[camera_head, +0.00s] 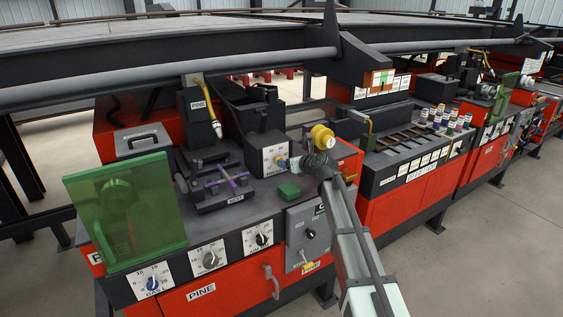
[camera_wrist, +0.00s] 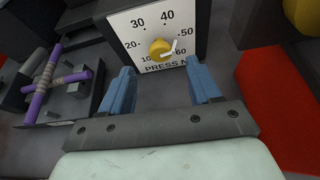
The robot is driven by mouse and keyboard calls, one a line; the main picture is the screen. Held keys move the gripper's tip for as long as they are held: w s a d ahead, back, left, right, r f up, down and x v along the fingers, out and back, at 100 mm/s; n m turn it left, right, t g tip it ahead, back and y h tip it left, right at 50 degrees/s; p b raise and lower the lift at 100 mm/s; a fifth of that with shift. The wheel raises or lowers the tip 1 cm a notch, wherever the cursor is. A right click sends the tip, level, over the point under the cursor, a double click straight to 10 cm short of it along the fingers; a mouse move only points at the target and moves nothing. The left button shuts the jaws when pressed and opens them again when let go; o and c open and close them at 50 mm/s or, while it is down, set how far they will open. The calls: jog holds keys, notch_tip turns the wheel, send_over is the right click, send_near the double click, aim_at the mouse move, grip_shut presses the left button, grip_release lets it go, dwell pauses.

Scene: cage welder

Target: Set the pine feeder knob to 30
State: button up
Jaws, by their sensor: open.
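In the wrist view a white dial plate (camera_wrist: 150,22) marked 10 to 60, with "PRESS N" partly readable below, carries a yellow knob (camera_wrist: 159,48). Its white pointer is toward the right, between 50 and 60. My gripper (camera_wrist: 158,68) is open, its blue fingers either side of and below the knob, apart from it. In the head view my gripper (camera_head: 292,163) is beside this dial plate (camera_head: 270,155). On the front panel are three dials with a blue knob (camera_head: 152,283), a grey knob (camera_head: 210,260) and a black knob (camera_head: 262,239). Their small labels are hard to read; the left seems to say OAK.
A tilted green shield (camera_head: 125,210) stands at the left. A purple-handled clamp (camera_head: 226,181) lies left of the dial plate, and a green block (camera_head: 289,191) sits near my arm. Yellow spools (camera_head: 322,137) and a switch panel (camera_head: 309,237) are close by. Open floor lies in front.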

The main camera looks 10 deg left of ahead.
jog(key=x, duration=0.6)
jog(key=shift+w+a+f, duration=0.15)
jog(key=shift+a, duration=0.05)
jog(key=shift+c, duration=0.4)
jog(key=c, duration=1)
jog(key=shift+o, duration=0.2)
jog(key=n+t, duration=0.1)
jog(key=n+h, duration=0.1)
jog(key=n, duration=0.1)
jog(key=n+t+h, duration=0.1)
jog(key=shift+s+a+t, duration=0.2)
jog(key=shift+s+t, duration=0.05)
jog(key=shift+t, duration=0.05)
jog(key=n+t, duration=0.1)
jog(key=n, duration=0.1)
jog(key=n+t+h, duration=0.1)
jog(key=n, duration=0.1)
jog(key=shift+s+a+f, duration=0.1)
jog(key=shift+f, duration=0.1)
jog(key=shift+n, duration=0.3)
